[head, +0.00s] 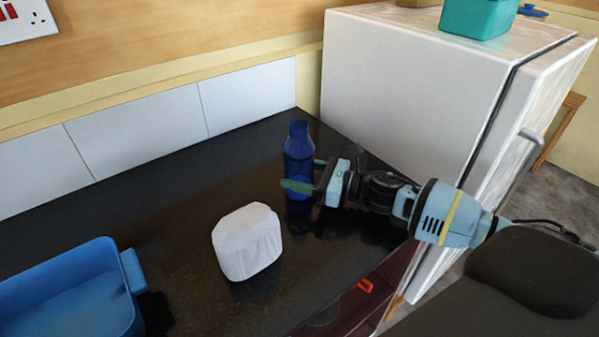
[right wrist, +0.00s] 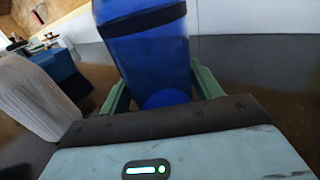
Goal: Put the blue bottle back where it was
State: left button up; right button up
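The blue bottle (head: 298,150) stands upright on, or just over, the dark counter near the white tiles and the fridge. My right gripper (head: 305,176) is at its lower half, with one green finger in front and the other by its far right side. In the right wrist view the bottle (right wrist: 150,50) fills the space between the two green fingers (right wrist: 162,92). The fingers lie very close to its sides. I cannot tell whether they press on it. My left gripper is out of view.
A white rounded box (head: 247,242) stands on the counter left of my gripper. A blue tray (head: 65,290) is at the left front. The white fridge (head: 410,90) rises at the right, with a teal container (head: 478,16) on top. The counter (head: 160,215) between tray and tiles is clear.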

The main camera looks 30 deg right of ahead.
jog(key=o, duration=0.3)
jog(key=shift+r, duration=0.1)
jog(key=shift+r, duration=0.25)
jog(key=v, duration=0.6)
jog(key=b+v, duration=0.1)
jog(key=v, duration=0.2)
jog(key=shift+s+d+f, duration=0.1)
jog(key=shift+s+f, duration=0.15)
jog(key=shift+v, duration=1.25)
jog(key=shift+r, duration=0.15)
